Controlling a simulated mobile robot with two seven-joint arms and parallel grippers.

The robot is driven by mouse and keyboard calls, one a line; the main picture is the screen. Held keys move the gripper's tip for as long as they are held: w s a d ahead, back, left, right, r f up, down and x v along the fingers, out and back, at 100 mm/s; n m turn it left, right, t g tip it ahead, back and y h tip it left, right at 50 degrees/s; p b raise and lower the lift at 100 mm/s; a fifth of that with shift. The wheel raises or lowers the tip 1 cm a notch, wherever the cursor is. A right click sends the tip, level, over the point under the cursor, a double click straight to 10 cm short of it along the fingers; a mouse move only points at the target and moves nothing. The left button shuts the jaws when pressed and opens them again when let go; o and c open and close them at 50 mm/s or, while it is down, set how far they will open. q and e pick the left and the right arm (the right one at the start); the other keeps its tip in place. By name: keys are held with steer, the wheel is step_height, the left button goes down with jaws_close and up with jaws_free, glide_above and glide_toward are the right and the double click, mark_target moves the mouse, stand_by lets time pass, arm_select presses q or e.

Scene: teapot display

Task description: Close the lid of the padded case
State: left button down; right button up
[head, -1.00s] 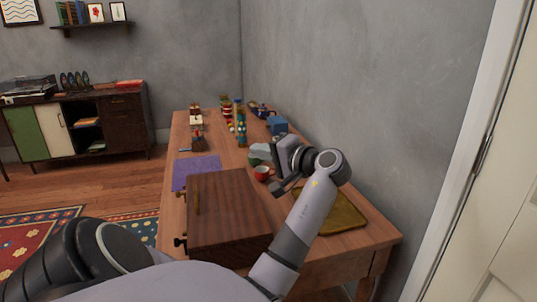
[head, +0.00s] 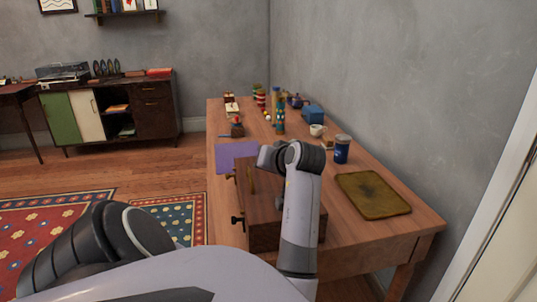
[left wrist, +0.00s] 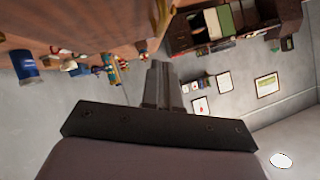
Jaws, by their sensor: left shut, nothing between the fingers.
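The padded case (head: 262,232) appears as a dark brown wooden box on the near left of the table. Its top looks flat and lowered in the head view, with a brass-coloured handle on it and dark knobs at its left side. My left forearm covers its right part, so I cannot see the whole lid edge. My left gripper (head: 265,157) is by the far side of the case, bent to the left. In the left wrist view its fingers (left wrist: 160,85) are together and empty. My right gripper is out of view.
An olive tray (head: 373,194) lies right of the case. A blue can (head: 341,152) and a white cup (head: 317,130) stand beyond. A purple mat (head: 236,153) lies at the far left of the case. Several toys stand at the far end.

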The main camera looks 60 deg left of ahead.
mark_target(251, 180)
arm_select(q)
steer(key=f, duration=0.1)
steer(key=s+f, duration=0.1)
steer(key=n+t, duration=0.1)
steer(key=shift+s+a+f+h, duration=0.2)
steer(key=shift+s+f+h, duration=0.1)
steer(key=shift+f, duration=0.1)
steer(key=shift+s+a+f, duration=0.1)
steer(key=shift+s+f, duration=0.1)
steer(key=shift+f, duration=0.25)
steer(key=shift+s+a+f, duration=0.1)
steer(key=shift+s+f, duration=0.1)
steer(key=shift+f, duration=0.2)
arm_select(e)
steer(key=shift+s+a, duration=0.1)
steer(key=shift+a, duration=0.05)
arm_select(q)
steer(key=shift+d, duration=0.1)
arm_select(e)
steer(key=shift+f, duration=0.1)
arm_select(q)
step_height(251, 180, up, 20)
steer(key=p, duration=0.3)
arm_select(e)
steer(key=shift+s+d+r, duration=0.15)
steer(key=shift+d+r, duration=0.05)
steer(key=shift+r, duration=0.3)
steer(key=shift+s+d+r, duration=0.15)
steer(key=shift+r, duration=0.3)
